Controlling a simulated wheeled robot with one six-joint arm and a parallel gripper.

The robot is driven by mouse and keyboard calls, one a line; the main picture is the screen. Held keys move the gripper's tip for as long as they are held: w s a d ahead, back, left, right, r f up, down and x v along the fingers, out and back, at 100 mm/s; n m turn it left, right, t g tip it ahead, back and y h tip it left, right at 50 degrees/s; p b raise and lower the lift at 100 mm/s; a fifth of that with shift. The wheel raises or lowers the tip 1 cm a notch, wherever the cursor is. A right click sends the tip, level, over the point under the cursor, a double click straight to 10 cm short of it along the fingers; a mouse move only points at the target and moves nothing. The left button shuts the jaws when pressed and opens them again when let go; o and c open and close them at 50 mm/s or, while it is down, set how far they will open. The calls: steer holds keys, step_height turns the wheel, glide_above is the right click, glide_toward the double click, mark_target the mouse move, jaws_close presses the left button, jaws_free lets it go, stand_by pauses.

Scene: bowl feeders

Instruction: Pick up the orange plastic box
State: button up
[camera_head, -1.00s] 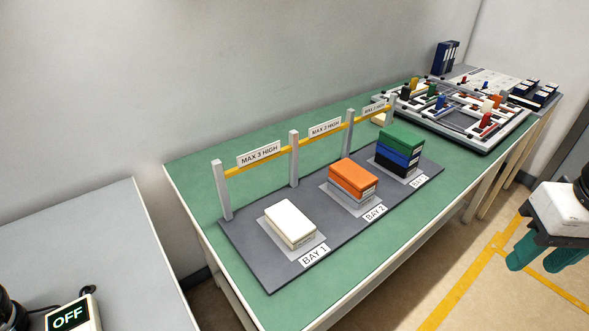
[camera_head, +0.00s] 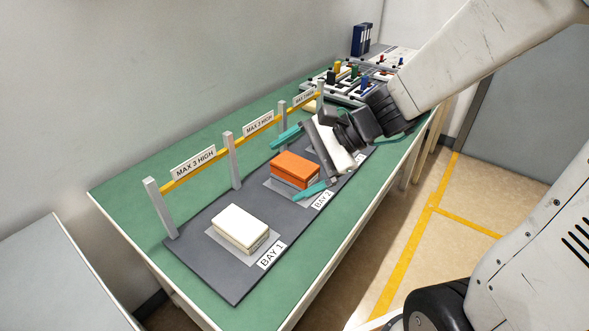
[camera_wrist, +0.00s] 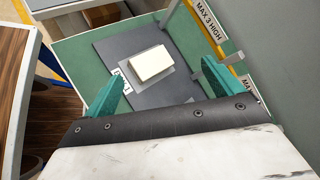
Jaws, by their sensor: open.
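My gripper body and arm hide most of Bay 3.
A white box (camera_head: 241,227) sits at Bay 1, and also shows in the wrist view (camera_wrist: 151,63). Posts with a yellow rail (camera_head: 206,174) stand along the back of the dark mat (camera_head: 205,270). A fixture board (camera_head: 350,90) is at the far end of the green table.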

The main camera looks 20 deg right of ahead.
steer(key=w+d+f+m+t, duration=0.3)
steer(key=w+f+m, duration=0.1)
steer(key=w+m, duration=0.25)
steer(key=m+t+h, duration=0.3)
steer(key=m+t, duration=0.1)
steer(key=m, duration=0.5)
glide_toward(296, 164)
steer(key=x, duration=0.3)
steer(key=shift+w+f, duration=0.15)
steer(key=shift+f, duration=0.1)
steer(key=x, duration=0.7)
steer(key=shift+a+r, duration=0.1)
steer(key=c, duration=1.3)
